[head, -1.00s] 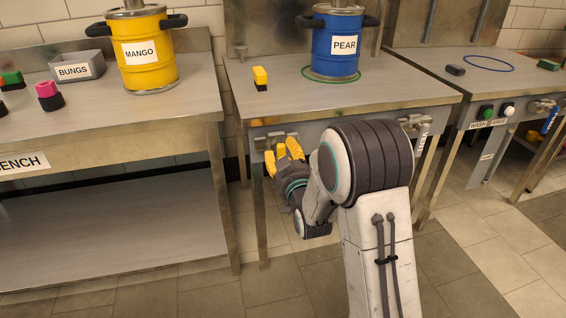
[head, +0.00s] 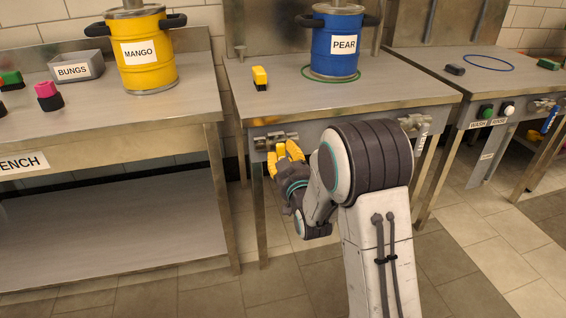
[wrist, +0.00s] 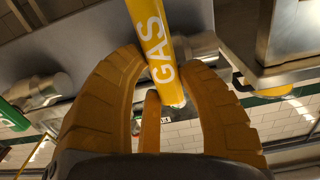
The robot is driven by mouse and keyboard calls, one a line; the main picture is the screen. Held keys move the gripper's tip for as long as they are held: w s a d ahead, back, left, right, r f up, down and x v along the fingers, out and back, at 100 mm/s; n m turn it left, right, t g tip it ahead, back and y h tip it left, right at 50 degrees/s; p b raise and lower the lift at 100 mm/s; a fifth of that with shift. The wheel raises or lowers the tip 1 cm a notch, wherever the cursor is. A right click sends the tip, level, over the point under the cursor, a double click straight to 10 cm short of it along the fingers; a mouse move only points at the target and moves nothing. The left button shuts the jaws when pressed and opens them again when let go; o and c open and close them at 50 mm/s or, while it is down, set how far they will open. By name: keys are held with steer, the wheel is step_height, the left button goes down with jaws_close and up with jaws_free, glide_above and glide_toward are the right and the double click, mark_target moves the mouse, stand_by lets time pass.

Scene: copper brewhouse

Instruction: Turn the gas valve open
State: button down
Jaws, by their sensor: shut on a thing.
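The gas valve's yellow lever (wrist: 155,45), lettered GAS, runs down from the top of the wrist view and ends between my yellow fingers. Its valve body (head: 276,137) is on the front panel of the middle bench, below the blue keg, in the head view. My gripper (head: 282,153) is at this valve with its fingers drawn together; in the wrist view my gripper (wrist: 166,64) is shut on the lever, with fingers on both sides. In the head view my fingers largely hide the lever, so its angle is hard to tell there.
The blue PEAR keg (head: 334,44) stands on the middle bench (head: 400,91), with a small yellow-and-black block (head: 260,78) to its left. Another valve (head: 414,122) is at the panel's right end. The yellow MANGO keg (head: 145,60) stands on the left bench.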

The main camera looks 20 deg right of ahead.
steer(key=c, duration=1.2)
jaws_free()
steer(key=shift+a+r, duration=0.2)
steer(key=shift+a, duration=0.35)
